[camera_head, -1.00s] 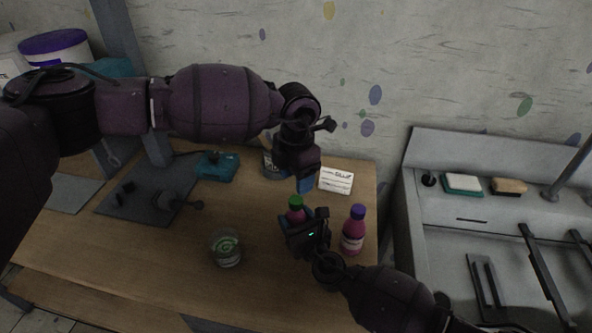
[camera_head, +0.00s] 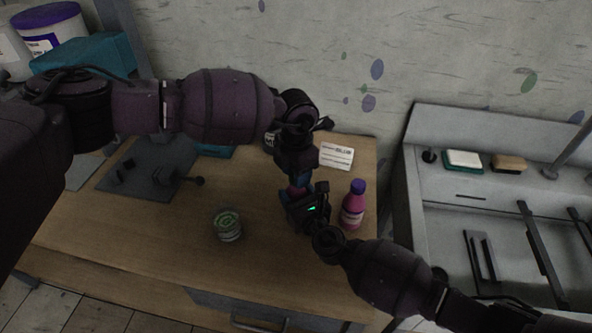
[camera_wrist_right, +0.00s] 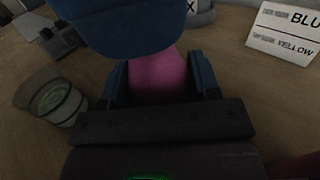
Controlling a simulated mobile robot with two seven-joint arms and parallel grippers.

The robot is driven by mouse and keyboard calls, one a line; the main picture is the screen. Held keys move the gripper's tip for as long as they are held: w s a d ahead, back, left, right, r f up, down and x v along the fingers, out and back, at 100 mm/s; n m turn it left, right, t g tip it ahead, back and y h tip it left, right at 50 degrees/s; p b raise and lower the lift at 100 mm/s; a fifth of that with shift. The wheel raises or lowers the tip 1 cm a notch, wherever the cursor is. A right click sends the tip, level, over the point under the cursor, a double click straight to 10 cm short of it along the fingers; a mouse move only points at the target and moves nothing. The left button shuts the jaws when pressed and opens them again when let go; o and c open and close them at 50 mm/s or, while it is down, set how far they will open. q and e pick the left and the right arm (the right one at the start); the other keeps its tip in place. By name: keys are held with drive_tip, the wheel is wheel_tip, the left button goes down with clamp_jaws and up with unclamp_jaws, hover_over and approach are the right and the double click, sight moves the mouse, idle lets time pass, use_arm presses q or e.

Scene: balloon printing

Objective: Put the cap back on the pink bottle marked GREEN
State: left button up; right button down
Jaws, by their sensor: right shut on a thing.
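A pink bottle (camera_head: 297,190) stands near the right side of the table, mostly hidden between my two grippers. My right gripper (camera_head: 303,204) is shut on its body, and the pink side shows between the fingers in the right wrist view (camera_wrist_right: 158,76). My left gripper (camera_head: 299,180) is directly above the bottle's top. The bottle's marking is not visible.
A second pink bottle (camera_head: 352,205) with a purple cap stands close right of my right gripper. A glass jar (camera_head: 228,224) with green contents stands to the left. A written card (camera_head: 336,156) is behind. A grey sink (camera_head: 440,215) adjoins at right. The front table is clear.

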use_arm(q)
drive_tip(key=c, duration=0.7)
drive_tip(key=o, duration=1.1)
drive_tip(key=shift+r, duration=0.1)
wheel_tip(320, 180, up, 12)
drive_tip(key=shift+f, duration=0.1)
use_arm(e)
drive_tip(key=shift+c, duration=1.3)
unclamp_jaws()
use_arm(q)
drive_tip(key=shift+f, duration=0.1)
use_arm(e)
drive_tip(key=v, duration=1)
drive_tip(key=shift+s+d, duration=0.2)
drive_tip(key=shift+s, duration=0.15)
